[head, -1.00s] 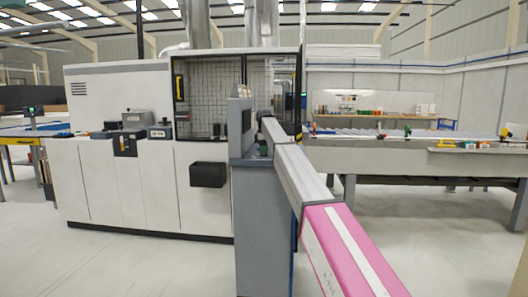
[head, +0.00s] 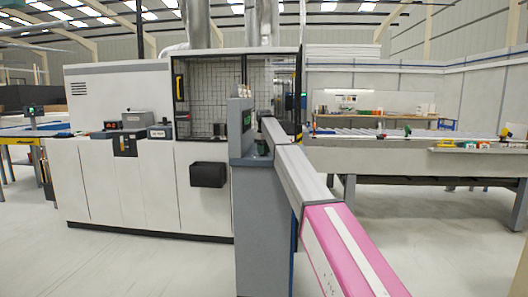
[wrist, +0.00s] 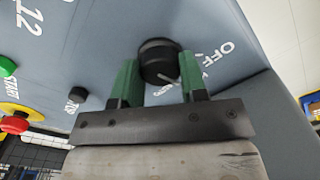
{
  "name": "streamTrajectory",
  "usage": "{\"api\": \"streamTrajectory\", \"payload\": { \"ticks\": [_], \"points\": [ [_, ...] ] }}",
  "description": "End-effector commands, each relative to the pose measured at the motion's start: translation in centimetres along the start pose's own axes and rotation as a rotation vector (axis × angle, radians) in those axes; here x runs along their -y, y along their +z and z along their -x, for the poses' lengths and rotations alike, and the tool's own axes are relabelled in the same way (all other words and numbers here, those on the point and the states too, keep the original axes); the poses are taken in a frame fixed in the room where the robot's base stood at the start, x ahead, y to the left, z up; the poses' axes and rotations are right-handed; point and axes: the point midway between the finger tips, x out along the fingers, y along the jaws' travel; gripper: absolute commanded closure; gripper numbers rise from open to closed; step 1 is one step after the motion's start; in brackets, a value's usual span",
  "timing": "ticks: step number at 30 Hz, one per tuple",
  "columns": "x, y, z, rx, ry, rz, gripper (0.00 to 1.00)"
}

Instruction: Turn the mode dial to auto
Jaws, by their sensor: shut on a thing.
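The mode dial (wrist: 158,62) is a round black knob with a white pointer line on the grey control panel (wrist: 95,30), seen close up in the wrist view. My gripper (wrist: 159,58) has its two green fingers on either side of the dial and is shut on it. The pointer slants toward the lower right of the picture. The label OFF (wrist: 226,47) shows to the right of the dial. Other lettering beside it is partly hidden behind the right finger, and I cannot read an auto mark. In the head view the dial is hidden.
A green START button (wrist: 7,66), a red button with a yellow surround (wrist: 14,122) and a small black knob (wrist: 77,94) sit left of my gripper. In the head view, a large white machine (head: 120,85) stands behind the panel's grey pedestal (head: 262,225). A roller conveyor (head: 400,155) stands right.

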Motion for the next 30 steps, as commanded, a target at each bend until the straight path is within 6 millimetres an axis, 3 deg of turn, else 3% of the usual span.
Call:
{"api": "streamTrajectory", "payload": {
  "ticks": [18,30],
  "points": [
    [0.01,0.01,0.01,0.0,0.0,-0.578,0.84],
    [0.01,0.01,0.01,0.0,0.0,-0.841,0.84]
  ]
}}
